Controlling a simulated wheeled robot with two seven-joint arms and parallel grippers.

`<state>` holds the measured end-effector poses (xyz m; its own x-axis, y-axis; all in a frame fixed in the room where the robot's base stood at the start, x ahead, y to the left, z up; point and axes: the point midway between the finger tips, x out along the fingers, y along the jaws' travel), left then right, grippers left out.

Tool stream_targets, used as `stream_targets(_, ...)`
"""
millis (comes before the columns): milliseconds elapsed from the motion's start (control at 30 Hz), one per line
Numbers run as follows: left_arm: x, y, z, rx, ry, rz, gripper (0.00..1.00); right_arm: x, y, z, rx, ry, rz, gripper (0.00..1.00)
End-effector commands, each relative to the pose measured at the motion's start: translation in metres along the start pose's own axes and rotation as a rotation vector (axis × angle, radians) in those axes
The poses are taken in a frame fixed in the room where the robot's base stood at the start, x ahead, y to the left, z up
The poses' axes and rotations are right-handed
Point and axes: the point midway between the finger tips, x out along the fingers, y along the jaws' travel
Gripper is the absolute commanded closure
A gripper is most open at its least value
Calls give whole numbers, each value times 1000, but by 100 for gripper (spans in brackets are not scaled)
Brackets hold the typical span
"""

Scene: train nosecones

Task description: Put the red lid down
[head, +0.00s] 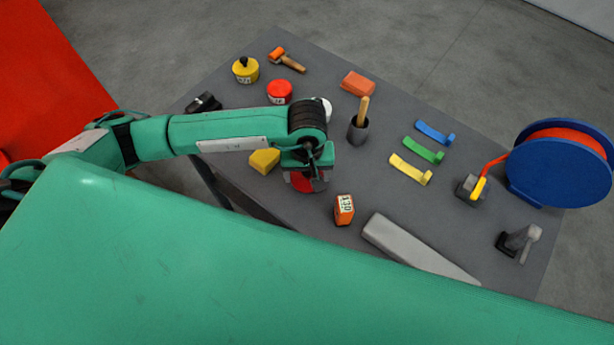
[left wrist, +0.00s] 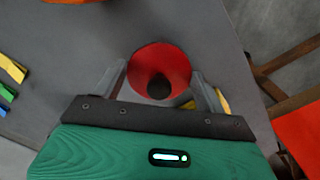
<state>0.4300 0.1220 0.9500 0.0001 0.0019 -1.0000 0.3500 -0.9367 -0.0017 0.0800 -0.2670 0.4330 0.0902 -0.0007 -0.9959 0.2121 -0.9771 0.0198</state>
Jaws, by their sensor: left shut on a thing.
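The red lid (left wrist: 172,62) is a round red disc with a dark knob in the left wrist view. My left gripper (left wrist: 160,78) is shut on it, with one finger on each side of the lid. In the head view, red of the lid (head: 303,184) shows under my left gripper (head: 306,174), over the near left part of the grey table (head: 310,225). The gripper hides most of it there. I cannot tell whether the lid touches the table. My right gripper is not in view.
A yellow block (head: 264,160) lies just left of the gripper. An orange tin (head: 343,210) and a grey wedge (head: 412,249) are to the right. A red tin (head: 280,93), a yellow tin (head: 246,73) and a brush cup (head: 357,134) stand farther back. Bare table shows between them.

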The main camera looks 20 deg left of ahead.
Motion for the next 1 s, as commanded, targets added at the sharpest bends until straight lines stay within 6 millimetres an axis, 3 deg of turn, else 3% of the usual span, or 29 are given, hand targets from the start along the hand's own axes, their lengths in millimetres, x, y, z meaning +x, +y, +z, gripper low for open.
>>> stream_targets(233,33,-1,1,-1,-3,-2,50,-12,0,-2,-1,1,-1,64)
stream_targets(600,39,0,0,0,-1,-1,50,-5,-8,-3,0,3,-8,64)
stream_targets(633,39,0,0,0,-1,-1,25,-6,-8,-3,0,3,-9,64)
stream_targets(733,37,0,0,0,-1,-1,6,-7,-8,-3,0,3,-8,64)
stream_targets(1000,37,0,0,0,-1,-1,5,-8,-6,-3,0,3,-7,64)
